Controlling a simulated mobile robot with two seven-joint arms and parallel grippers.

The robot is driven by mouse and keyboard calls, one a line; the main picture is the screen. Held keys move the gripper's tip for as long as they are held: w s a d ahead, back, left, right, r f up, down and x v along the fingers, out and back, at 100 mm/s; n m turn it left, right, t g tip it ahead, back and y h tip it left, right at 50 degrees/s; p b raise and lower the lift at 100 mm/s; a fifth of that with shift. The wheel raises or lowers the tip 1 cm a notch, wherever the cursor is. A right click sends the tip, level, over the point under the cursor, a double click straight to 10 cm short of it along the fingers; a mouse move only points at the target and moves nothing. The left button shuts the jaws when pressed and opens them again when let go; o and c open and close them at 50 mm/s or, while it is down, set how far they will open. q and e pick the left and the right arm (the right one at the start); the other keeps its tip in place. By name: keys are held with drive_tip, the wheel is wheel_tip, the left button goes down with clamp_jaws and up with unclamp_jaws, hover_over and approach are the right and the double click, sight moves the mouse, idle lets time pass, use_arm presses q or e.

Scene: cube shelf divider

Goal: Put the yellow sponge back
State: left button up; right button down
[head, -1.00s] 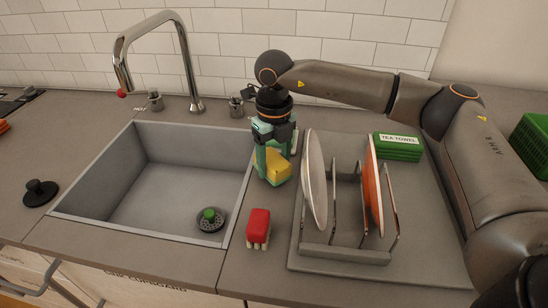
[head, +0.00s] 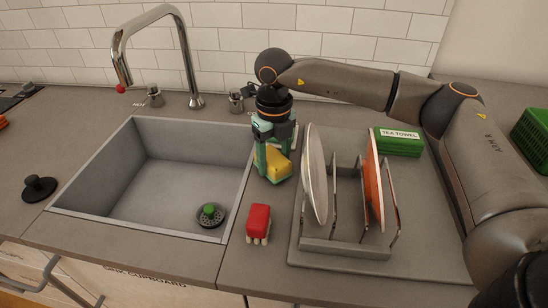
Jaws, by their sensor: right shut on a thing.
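The yellow sponge (head: 277,166) is in the head view, between the sink's right edge and the plate rack. My right gripper (head: 272,174) points down from above and is shut on it; the fingers cover part of its left side. The sponge is at or just above the counter; I cannot tell whether it touches. My left gripper is not in view.
A red-topped brush (head: 258,222) stands in front of the sponge. The rack (head: 345,250) holds a white plate (head: 315,175) and an orange plate (head: 374,180). The sink (head: 150,190) lies left, with the tap (head: 185,60) behind. Green tea towels (head: 398,146) lie right.

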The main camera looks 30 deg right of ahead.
drive_tip(key=shift+f, duration=0.2)
drive_tip(key=shift+f+b, duration=0.35)
drive_tip(key=shift+c, duration=2.1)
unclamp_jaws()
drive_tip(key=shift+o, duration=0.3)
drive_tip(key=o, duration=0.4)
drive_tip(key=shift+c, duration=0.2)
